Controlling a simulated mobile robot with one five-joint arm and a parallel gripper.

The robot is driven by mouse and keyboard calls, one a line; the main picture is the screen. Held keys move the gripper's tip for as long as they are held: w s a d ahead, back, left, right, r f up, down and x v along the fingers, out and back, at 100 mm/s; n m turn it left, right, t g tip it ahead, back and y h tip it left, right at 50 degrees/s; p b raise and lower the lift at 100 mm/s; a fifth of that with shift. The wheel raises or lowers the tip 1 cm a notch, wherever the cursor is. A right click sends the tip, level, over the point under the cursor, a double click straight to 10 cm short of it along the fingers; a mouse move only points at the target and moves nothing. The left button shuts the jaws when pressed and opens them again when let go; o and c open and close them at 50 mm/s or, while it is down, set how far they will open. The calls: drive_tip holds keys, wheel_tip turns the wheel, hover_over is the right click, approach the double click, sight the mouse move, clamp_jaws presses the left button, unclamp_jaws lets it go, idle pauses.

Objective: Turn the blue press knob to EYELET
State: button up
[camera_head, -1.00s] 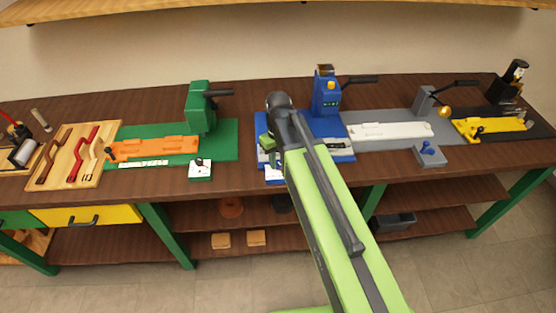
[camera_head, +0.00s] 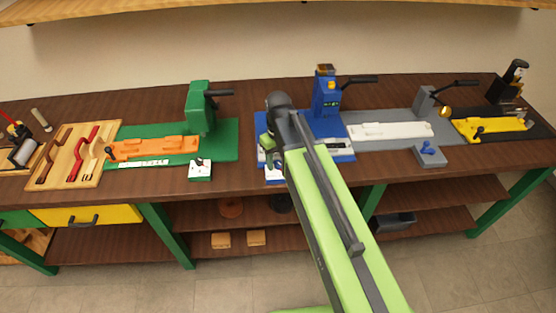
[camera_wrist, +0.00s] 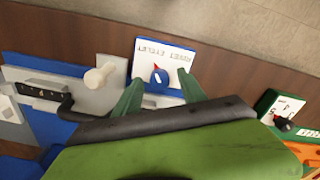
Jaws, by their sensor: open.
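The blue press knob (camera_wrist: 159,80) sits on a white label plate (camera_wrist: 172,55) in the wrist view. The plate carries the words RIVET and EYELET, seen upside down. The knob has a red mark that points toward the lettering; which word it favours I cannot tell for sure. My gripper (camera_wrist: 160,90) is open, its two green fingers on either side of the knob with a gap; contact is not visible. In the head view my gripper (camera_head: 266,148) is over the front left of the blue press (camera_head: 326,95), and my arm hides the knob.
A pale peg (camera_wrist: 98,76) and a black handle (camera_wrist: 45,92) stand beside the plate. The green press (camera_head: 201,108) with its own knob plate (camera_head: 200,170) is to the left. A grey station (camera_head: 395,125) is to the right.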

wheel_tip(320, 180, up, 18)
drive_tip(key=p, duration=1.7)
drive_tip(key=shift+f, duration=0.25)
drive_tip(key=b, duration=0.4)
hover_over(278, 162)
drive_tip(key=d, duration=0.3)
wheel_tip(278, 162, down, 5)
drive_tip(key=s+d+f+m+b, duration=0.5)
drive_tip(key=s+d+f+b, duration=0.1)
drive_tip(key=d+f+b, duration=0.1)
drive_tip(key=shift+s+d+f+b, duration=0.25)
drive_tip(key=shift+s+d+b, duration=0.1)
drive_tip(key=shift+b, duration=0.2)
drive_tip(key=shift+c, duration=0.3)
